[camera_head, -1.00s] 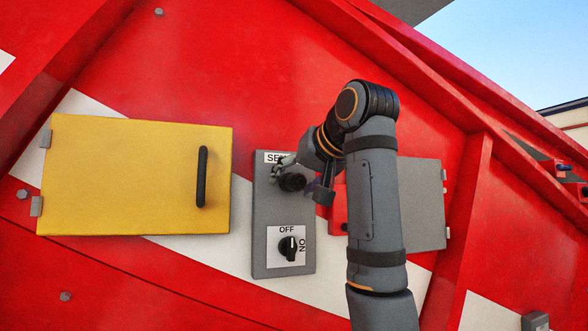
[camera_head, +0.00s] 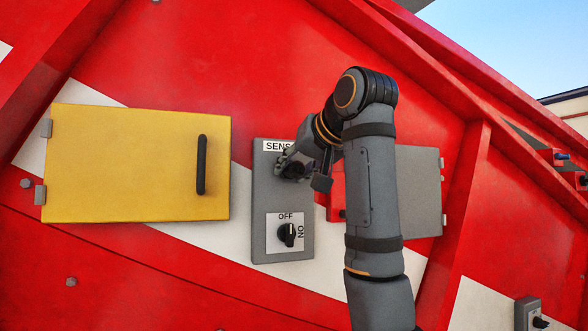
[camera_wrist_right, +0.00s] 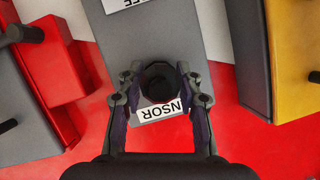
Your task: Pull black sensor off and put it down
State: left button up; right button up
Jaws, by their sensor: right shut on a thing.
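The black sensor (camera_wrist_right: 158,80) is a round black piece on the upper part of the grey panel (camera_head: 270,195), by the label reading SENSOR. My right gripper (camera_wrist_right: 158,92) is shut on the sensor, with one finger on each side of it in the right wrist view. In the head view the right gripper (camera_head: 292,166) covers most of the sensor and part of the label. I cannot tell whether the sensor is still seated on the panel. My left gripper is not in view.
A rotary OFF/ON switch (camera_head: 287,235) sits low on the same panel. A yellow door (camera_head: 130,165) with a black handle is to the left. A grey box (camera_head: 420,190) with a red part is to the right, partly behind my arm. A red wall surrounds them.

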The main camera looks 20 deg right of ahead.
aim_at(302, 165)
jog(key=shift+s, duration=0.15)
jog(key=shift+s+d+b, duration=0.1)
jog(key=shift+s+b, duration=0.55)
jog(key=shift+s, duration=0.45)
jog(key=shift+s+b, duration=0.3)
jog(key=shift+b, duration=0.1)
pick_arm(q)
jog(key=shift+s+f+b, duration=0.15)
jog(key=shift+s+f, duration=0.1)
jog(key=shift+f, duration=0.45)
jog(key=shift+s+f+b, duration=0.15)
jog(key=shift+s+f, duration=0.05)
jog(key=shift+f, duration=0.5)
pick_arm(e)
jog(key=shift+s+r, duration=0.1)
jog(key=shift+s, duration=0.55)
jog(key=shift+w, duration=0.1)
